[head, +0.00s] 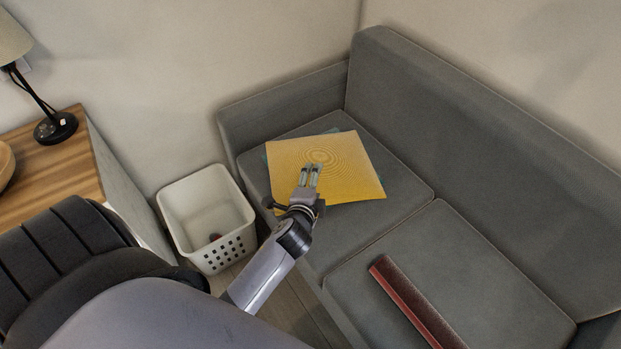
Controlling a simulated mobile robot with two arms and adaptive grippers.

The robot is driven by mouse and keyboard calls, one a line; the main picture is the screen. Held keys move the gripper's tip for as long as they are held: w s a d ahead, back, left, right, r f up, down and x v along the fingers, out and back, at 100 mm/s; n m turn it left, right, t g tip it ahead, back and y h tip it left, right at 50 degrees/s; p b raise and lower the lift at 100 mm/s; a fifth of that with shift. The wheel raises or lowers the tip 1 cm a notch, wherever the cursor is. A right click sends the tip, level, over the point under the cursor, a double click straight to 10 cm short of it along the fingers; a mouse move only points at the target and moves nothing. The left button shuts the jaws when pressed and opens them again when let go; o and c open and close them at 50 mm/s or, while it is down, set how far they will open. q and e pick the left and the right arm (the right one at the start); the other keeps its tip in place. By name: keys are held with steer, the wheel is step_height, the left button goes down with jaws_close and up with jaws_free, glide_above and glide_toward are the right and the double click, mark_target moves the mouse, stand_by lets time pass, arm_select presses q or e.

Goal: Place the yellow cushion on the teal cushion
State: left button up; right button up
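The yellow cushion (352,178) is a flat square on the left seat of the grey sofa. It lies over the teal cushion (345,130), which shows only as thin slivers at the yellow one's far and left edges. My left gripper (311,168) is over the near left part of the yellow cushion, pointing away from me. A narrow gap shows between its two fingers. I cannot tell whether they touch or pinch the cushion. My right gripper is not in view.
A white basket (207,215) with a small dark red item inside stands left of the sofa (420,260). A long red and dark object (415,305) lies on the right seat. A wooden cabinet (60,185) with a black lamp (54,127) is at left.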

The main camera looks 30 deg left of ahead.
arm_select(q)
steer(key=v, duration=0.5)
steer(key=s+d+f+n+g+h, duration=0.15)
steer(key=s+f, duration=0.35)
steer(key=f, duration=0.5)
steer(key=s+d+f+n+g+h, duration=0.1)
steer(key=s+d+f+g, duration=0.3)
steer(key=f, duration=0.6)
steer(key=s+d+f+n+g+h, duration=0.1)
steer(key=s+f+n+h, duration=0.1)
steer(key=s+f, duration=0.6)
steer(key=s+f+n+g+p, duration=0.1)
steer(key=s+f, duration=0.2)
steer(key=s, duration=0.4)
steer(key=s+a+f+n+g+p, duration=0.1)
steer(key=s+f+n+g, duration=0.1)
steer(key=s+f, duration=0.2)
steer(key=s+a+f+n+g+p, duration=0.1)
steer(key=s+f+n+g+p, duration=0.1)
steer(key=s, duration=0.8)
steer(key=shift+s+f, duration=0.15)
steer(key=shift+f, duration=0.75)
steer(key=shift+a, duration=0.15)
